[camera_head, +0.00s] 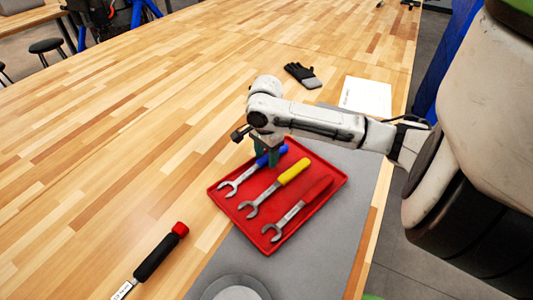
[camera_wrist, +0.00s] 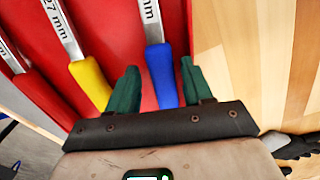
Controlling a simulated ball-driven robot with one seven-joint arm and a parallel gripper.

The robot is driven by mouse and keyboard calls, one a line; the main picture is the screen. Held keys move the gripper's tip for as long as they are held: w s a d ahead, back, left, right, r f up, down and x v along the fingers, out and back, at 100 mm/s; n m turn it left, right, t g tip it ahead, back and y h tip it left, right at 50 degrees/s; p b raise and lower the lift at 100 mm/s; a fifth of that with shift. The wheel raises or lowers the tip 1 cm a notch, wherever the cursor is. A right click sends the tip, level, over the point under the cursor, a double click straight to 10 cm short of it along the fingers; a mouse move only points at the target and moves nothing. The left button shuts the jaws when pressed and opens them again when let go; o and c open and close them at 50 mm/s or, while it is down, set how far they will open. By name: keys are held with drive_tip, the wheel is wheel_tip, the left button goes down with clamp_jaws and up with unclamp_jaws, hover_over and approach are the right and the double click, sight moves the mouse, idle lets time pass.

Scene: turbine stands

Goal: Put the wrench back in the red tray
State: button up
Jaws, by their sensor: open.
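The red tray (camera_head: 325,191) lies on the grey mat. Three wrenches lie in it side by side: a blue-handled wrench (camera_head: 241,179), a yellow-handled wrench (camera_head: 280,185) and a red-handled wrench (camera_head: 300,205). My gripper (camera_head: 266,158) is over the blue handle at the tray's far-left side. In the wrist view my gripper (camera_wrist: 158,88) is open, its green fingers on either side of the blue handle (camera_wrist: 162,75). I cannot tell whether either finger touches it. The yellow handle (camera_wrist: 90,82) is left of the fingers, and the red handle (camera_wrist: 38,95) is farther left.
A black-handled tool with a red end (camera_head: 156,255) lies on the wood at lower left. A round grey object (camera_head: 236,289) is at the bottom edge. A glove (camera_head: 302,75) and a white sheet (camera_head: 367,96) lie beyond the tray.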

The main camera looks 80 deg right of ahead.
drive_tip(key=shift+o, duration=0.4)
drive_tip(key=shift+w+d+r+p, duration=0.1)
drive_tip(key=shift+r+p, duration=0.1)
drive_tip(key=shift+r, duration=0.25)
drive_tip(key=shift+w+r+p, duration=0.1)
drive_tip(key=shift+r+p, duration=0.05)
drive_tip(key=shift+r, duration=0.25)
drive_tip(key=shift+s+r+p, duration=0.1)
drive_tip(key=shift+r+p, duration=2.3)
drive_tip(key=shift+r, duration=0.05)
drive_tip(key=shift+s+f, duration=0.1)
